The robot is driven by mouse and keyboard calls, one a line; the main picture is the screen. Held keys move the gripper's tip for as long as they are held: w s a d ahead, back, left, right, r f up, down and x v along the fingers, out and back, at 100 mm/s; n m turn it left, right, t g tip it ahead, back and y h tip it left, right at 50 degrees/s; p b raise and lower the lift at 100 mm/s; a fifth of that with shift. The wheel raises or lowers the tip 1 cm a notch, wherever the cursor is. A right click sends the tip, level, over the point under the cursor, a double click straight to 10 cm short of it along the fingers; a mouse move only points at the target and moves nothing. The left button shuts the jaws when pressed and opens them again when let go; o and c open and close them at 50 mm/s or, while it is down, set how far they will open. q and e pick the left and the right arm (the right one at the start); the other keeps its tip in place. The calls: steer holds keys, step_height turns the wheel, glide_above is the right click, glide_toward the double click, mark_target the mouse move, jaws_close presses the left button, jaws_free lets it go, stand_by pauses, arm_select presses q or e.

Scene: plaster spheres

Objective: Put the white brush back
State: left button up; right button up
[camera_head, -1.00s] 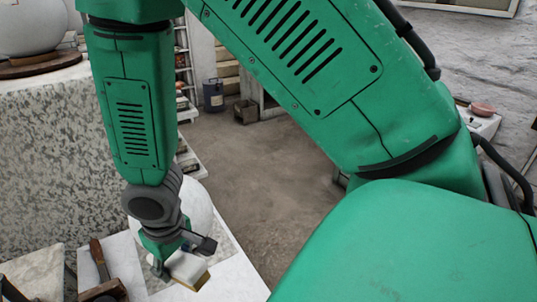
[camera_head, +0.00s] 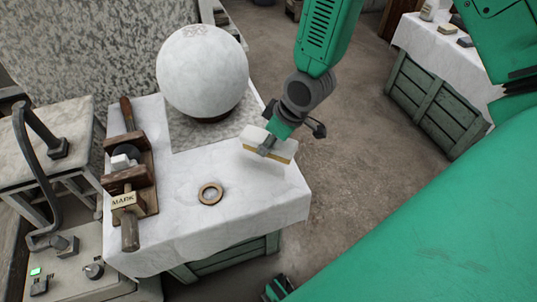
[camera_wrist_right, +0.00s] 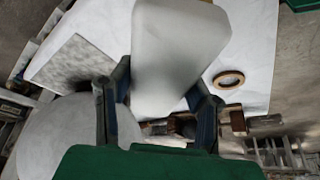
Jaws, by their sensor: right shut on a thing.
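The white brush (camera_head: 258,136) has a pale block body and a tan underside. My right gripper (camera_head: 270,148) is shut on it and holds it above the right part of the white-covered table (camera_head: 255,205), right of the big sphere. In the right wrist view the brush (camera_wrist_right: 180,50) fills the space between the fingers of my right gripper (camera_wrist_right: 160,100). A wooden rack (camera_head: 148,180) with a MARK label stands at the table's left side, holding several tools. A small green and dark piece, perhaps my left gripper (camera_head: 278,288), shows at the bottom edge; its jaws are unclear.
A big pale sphere (camera_head: 203,72) stands on a dark base at the back of the table. A brass-coloured ring (camera_head: 210,193) lies on the cloth between rack and brush. A control box (camera_head: 75,275) stands at the lower left. The cloth around the ring is clear.

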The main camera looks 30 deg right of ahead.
mark_target(269, 164)
step_height(269, 164, down, 6)
steer(key=shift+d+r+b, duration=0.15)
steer(key=shift+r+b, duration=0.05)
steer(key=shift+b, duration=0.65)
steer(key=shift+r, duration=0.15)
steer(key=o, duration=1.2)
